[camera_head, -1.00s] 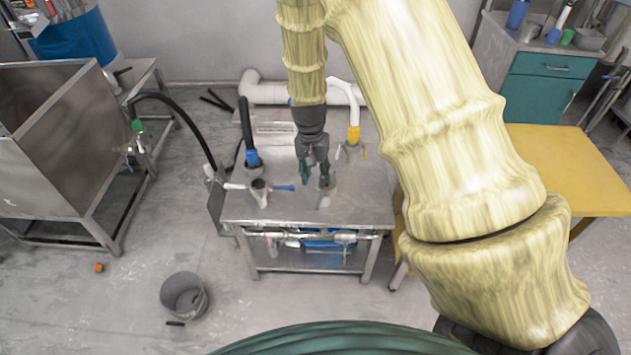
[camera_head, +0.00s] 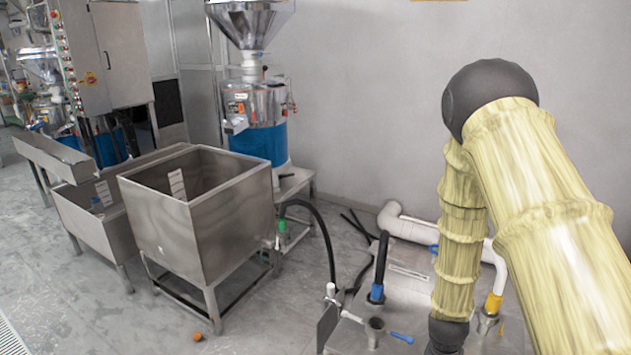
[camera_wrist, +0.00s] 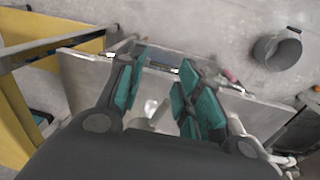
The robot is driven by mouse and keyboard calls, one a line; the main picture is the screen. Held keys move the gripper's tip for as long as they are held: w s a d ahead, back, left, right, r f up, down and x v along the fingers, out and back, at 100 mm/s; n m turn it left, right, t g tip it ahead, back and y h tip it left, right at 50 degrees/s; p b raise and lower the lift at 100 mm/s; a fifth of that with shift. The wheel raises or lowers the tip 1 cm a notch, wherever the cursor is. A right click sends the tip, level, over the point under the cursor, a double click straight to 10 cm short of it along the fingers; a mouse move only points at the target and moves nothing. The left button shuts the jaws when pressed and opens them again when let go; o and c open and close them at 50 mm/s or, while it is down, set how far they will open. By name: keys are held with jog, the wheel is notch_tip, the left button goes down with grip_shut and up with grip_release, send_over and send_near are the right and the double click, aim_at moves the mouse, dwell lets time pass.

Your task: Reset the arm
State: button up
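My gripper (camera_wrist: 160,78) shows in the wrist view with its two green-padded fingers apart and nothing between them. It points down near the steel work table (camera_wrist: 80,78). In the head view my arm comes down from the right over the same steel table (camera_head: 402,285), but the fingers are cut off below the picture. A small metal cup-like fitting (camera_head: 375,328) with a blue handle stands on the table, left of my wrist.
A black pipe with a blue collar (camera_head: 377,292) and a yellow-and-white pipe (camera_head: 493,303) rise from the table. An open steel bin (camera_head: 195,235) and a grinder (camera_head: 250,105) stand left. A grey bucket (camera_wrist: 278,50) is on the floor. Open floor lies left of the table.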

jog(key=s+a+f+n, duration=0.2)
jog(key=s+a+f, duration=0.1)
jog(key=s, duration=0.5)
jog(key=s+a+f+n, duration=0.2)
jog(key=s+f, duration=0.3)
jog(key=s, duration=0.4)
jog(key=s+a+f+n+y, duration=0.1)
jog(key=s+a+f, duration=0.3)
jog(key=s, duration=0.5)
jog(key=shift+n+t, duration=0.3)
jog(key=shift+n, duration=0.5)
